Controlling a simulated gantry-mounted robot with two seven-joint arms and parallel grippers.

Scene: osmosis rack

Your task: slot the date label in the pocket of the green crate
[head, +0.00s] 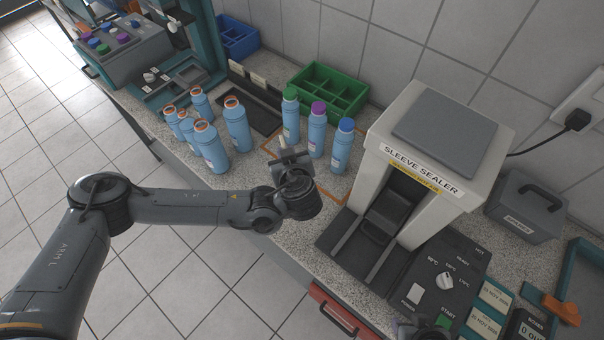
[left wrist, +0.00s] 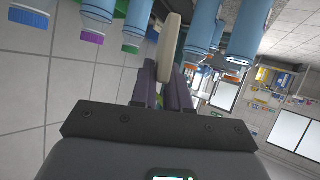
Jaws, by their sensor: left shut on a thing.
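The green crate (head: 337,77) stands against the wall at the back, its compartments open at the top. Its front is partly hidden by bottles, and I cannot make out the pocket. My left gripper (head: 287,158) is over the counter in front of the crate, apart from it. In the left wrist view the left gripper (left wrist: 163,88) is shut on a thin pale piece (left wrist: 169,45), seen edge-on, which I take for the date label; no print shows. A dark shape at the bottom edge of the head view may be my right gripper (head: 415,330); its fingers are unclear.
Three capped bottles (head: 316,130) stand between gripper and crate. Several orange-rimmed bottles (head: 210,148) stand left. A blue crate (head: 237,38) is at the back left. The sleeve sealer (head: 436,140) stands right, with date cards (head: 492,297) beyond its control panel.

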